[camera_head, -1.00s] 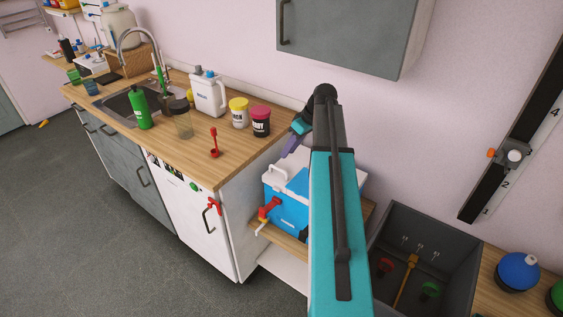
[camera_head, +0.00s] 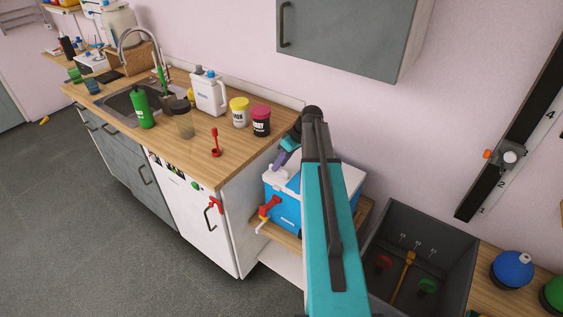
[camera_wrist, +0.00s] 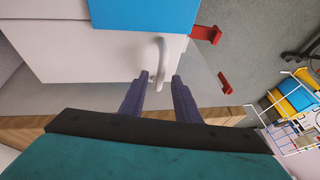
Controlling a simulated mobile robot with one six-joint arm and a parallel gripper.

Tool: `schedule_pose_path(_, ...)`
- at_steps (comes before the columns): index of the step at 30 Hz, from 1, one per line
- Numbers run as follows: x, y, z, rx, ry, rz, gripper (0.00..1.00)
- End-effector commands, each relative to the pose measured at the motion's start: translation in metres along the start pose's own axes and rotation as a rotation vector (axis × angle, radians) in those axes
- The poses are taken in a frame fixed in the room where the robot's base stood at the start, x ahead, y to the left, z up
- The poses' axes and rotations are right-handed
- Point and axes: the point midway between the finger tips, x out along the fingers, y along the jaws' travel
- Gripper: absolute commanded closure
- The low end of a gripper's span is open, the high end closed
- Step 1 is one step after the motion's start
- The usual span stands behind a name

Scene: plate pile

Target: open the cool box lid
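The cool box (camera_head: 286,211) has a blue body and a white lid (camera_head: 349,177); it stands on a low wooden shelf, partly hidden behind my arm. Its lid looks shut. A white handle (camera_wrist: 162,50) shows in the wrist view, beside the white surface and the blue panel (camera_wrist: 145,14). My gripper (camera_wrist: 160,76) is open, with its two purple fingers apart. The near end of the handle appears between the fingertips; I cannot tell whether they touch it. In the head view my gripper (camera_head: 281,160) is just above the left end of the lid.
A red tap (camera_head: 267,207) sticks out from the cool box's front. The white cabinet (camera_head: 232,225) stands close on the left, under the wooden counter (camera_head: 190,153). A dark grey bin (camera_head: 447,240) with tools is on the right. A grey wall cupboard (camera_head: 345,35) hangs above.

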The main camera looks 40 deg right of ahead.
Motion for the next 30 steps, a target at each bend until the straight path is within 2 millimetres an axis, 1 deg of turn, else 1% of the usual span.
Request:
schedule_pose_path(8, 0.0006, 0.0000, 0.0000, 0.000, 0.000, 0.000, 0.71)
schedule_pose_path(9, 0.0006, 0.0000, -0.0001, 0.000, 0.000, 0.000, 0.77)
schedule_pose_path(13, 0.0005, 0.0001, 0.0000, 0.000, 0.000, 0.000, 0.99)
schedule_pose_path(18, 0.0004, 0.0002, 0.0000, 0.000, 0.000, 0.001, 1.00)
schedule_pose_path(19, -0.0011, 0.0053, 0.0010, 0.002, 0.001, 0.002, 1.00)
schedule_pose_path(26, -0.0021, 0.0012, -0.0019, -0.002, 0.001, 0.002, 1.00)
schedule_pose_path(30, -0.0060, -0.0006, -0.0081, -0.008, 0.001, -0.001, 1.00)
